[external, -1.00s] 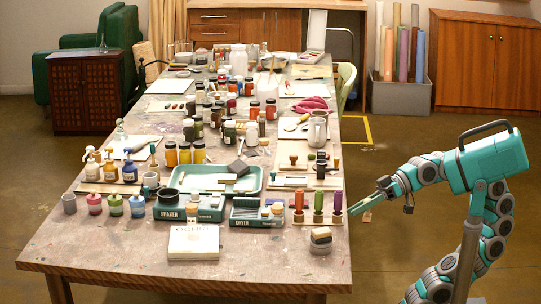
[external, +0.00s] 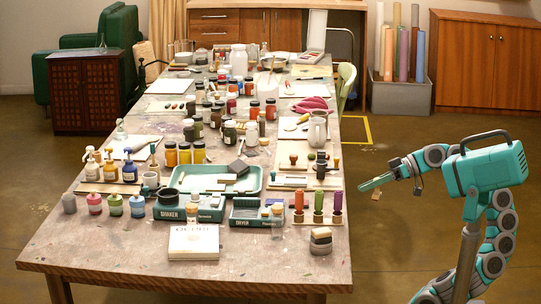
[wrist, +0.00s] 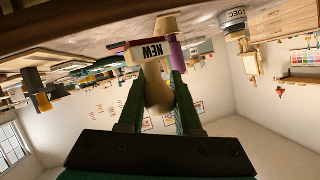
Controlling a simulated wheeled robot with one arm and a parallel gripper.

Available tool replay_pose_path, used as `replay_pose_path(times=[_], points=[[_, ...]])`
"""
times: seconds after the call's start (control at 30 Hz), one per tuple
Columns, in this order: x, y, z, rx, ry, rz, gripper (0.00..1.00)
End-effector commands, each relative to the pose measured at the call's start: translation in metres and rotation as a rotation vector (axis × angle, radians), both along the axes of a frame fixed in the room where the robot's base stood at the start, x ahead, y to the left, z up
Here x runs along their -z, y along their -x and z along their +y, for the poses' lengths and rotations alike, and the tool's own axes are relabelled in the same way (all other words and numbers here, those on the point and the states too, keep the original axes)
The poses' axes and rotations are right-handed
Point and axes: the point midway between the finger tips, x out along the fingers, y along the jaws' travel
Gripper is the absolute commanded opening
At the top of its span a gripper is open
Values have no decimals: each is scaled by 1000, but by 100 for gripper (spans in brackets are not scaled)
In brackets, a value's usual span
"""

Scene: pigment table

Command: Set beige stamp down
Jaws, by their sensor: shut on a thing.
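The beige stamp (wrist: 156,88) is between the two green fingers of my gripper (wrist: 160,92) in the wrist view. Its handle is pale beige, and a block with a white label reading "NEW" upside down sits at its far end. In the external view my gripper (external: 366,186) is shut on the stamp (external: 376,195), which shows as a small beige piece just under the fingers. Both are off the table's right edge, over the floor. The table (external: 110,262) stands to the left of them. Part of the handle is hidden by the fingers.
A wooden holder (external: 312,221) with several upright coloured handles stands near the table's right edge. The front right corner of the table is bare.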

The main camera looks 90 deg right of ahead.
Motion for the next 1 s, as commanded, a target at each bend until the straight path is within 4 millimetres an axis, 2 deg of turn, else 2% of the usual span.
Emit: replay_pose_path(times=[0.13,0.23,0.7,0.8,1.0], points=[[0,-2,-8,10,1,0,0],[1,-16,-12,8,-1,4,0],[8,-121,-46,9,-4,2,0],[11,-133,-50,8,0,2,0],[13,-144,-54,9,0,-1,0]])
